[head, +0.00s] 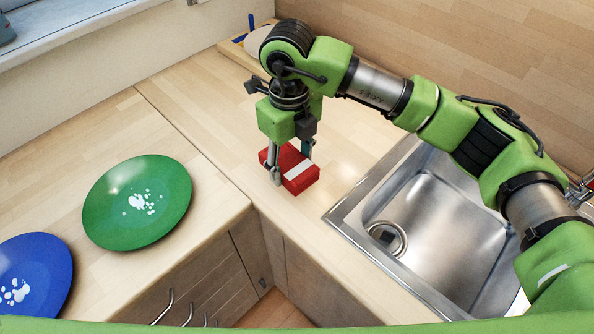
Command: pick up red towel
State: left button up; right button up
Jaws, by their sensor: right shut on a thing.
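The red towel (303,181) is a folded red block with a white stripe. It is at the inner corner of the wooden counter, left of the sink. My right gripper (290,165) points down over it, with one finger in front of the towel and the other behind it. The gripper is shut on the towel. I cannot tell whether the towel touches the counter or is slightly raised. My left gripper is not in view.
A green plate (120,215) and a blue plate (45,262), both with white spots, lie on the left counter (75,175). A steel sink (440,225) is on the right. A wooden tray (232,50) stands in the back corner. Drawers are below.

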jog(key=s+a+r+b, duration=0.3)
jog(key=s+a+r, duration=0.2)
jog(key=s, duration=0.5)
jog(key=shift+r, duration=0.8)
jog(key=o, duration=0.4)
jog(key=shift+c, duration=1.2)
